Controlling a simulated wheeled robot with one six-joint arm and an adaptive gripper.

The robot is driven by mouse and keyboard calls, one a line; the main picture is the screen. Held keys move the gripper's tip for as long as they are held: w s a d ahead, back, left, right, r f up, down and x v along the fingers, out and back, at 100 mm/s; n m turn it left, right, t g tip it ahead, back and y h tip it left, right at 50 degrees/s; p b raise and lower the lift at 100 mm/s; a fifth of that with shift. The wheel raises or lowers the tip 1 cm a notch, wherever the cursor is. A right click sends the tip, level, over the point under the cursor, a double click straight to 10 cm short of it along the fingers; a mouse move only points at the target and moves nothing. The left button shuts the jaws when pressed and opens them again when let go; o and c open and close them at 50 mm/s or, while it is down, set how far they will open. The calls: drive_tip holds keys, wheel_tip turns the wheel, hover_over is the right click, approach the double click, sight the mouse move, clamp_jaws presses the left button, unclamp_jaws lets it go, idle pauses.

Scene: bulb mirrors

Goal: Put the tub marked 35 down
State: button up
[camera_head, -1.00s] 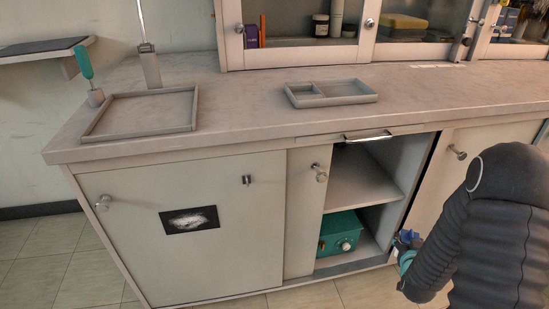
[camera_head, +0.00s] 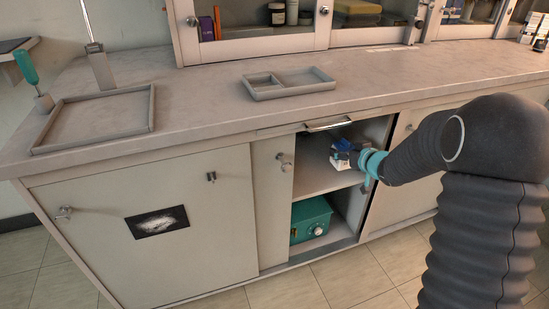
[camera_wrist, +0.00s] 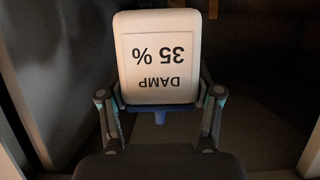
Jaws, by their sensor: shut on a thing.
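The tub marked 35 (camera_wrist: 157,75) fills the middle of the wrist view. It is white, and its label reads "DAMP 35 %" upside down there. My gripper (camera_wrist: 160,98) has one finger on each side of it and is shut on it. In the head view my gripper (camera_head: 345,155) is at the opening of the cupboard, just above the level of the middle shelf (camera_head: 312,181). The tub is small there and partly hidden by the gripper. I cannot tell whether it touches the shelf.
A green box (camera_head: 311,220) with a knob stands in the lower compartment. The counter (camera_head: 205,108) above carries a divided tray (camera_head: 262,95) and a larger tray (camera_head: 42,152). The middle shelf's visible part looks clear.

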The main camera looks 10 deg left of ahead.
hover_over(310, 176)
wheel_tip(310, 176, down, 7)
drive_tip(key=shift+a+f+b, duration=0.1)
drive_tip(key=shift+f+b, duration=0.35)
drive_tip(key=shift+f, duration=1.5)
drive_tip(key=shift+f, duration=0.2)
drive_tip(key=o, duration=1.3)
